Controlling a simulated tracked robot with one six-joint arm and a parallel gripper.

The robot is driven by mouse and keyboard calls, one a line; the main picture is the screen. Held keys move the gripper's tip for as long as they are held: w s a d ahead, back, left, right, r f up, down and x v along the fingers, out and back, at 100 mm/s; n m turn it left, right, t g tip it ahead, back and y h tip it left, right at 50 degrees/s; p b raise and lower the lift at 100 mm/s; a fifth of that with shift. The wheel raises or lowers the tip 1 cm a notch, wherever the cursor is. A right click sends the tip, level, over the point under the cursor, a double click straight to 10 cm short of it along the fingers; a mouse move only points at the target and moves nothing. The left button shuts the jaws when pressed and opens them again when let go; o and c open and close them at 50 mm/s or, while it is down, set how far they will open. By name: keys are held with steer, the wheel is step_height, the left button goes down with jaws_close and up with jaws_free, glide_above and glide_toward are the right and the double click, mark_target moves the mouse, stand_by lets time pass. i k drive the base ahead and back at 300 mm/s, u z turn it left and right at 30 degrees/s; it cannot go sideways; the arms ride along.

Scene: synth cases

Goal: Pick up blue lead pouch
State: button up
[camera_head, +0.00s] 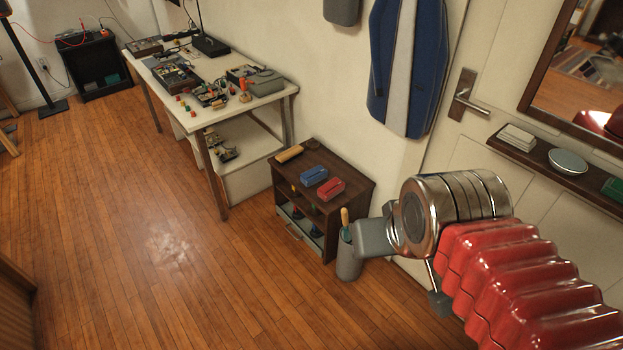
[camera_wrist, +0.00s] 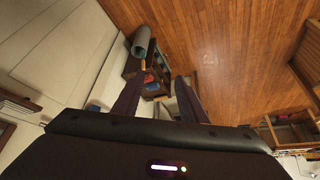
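A blue pouch (camera_head: 314,175) lies on top of a small dark brown cabinet (camera_head: 352,184), beside a red pouch (camera_head: 331,190). In the wrist view the red pouch (camera_wrist: 149,78) shows between my fingers, with a small blue patch (camera_wrist: 152,87) next to it that looks like the blue pouch. My gripper (camera_wrist: 160,78) has its two dark fingers spread apart with nothing held between them. The cabinet appears some way beyond the fingertips. In the head view my arm is at the right, and the fingers cannot be made out clearly.
A grey cylindrical holder (camera_head: 348,262) with a handle in it stands at the cabinet's right. A wooden-looking roll (camera_head: 290,154) lies at the cabinet top's back left. A cluttered white workbench (camera_head: 245,113) stands left of it. The wooden floor (camera_head: 150,230) in front is clear.

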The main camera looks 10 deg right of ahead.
mark_target(310, 177)
steer(key=u, duration=0.45)
steer(key=i, duration=1.15)
steer(key=u, duration=0.8)
steer(key=i, duration=1.55)
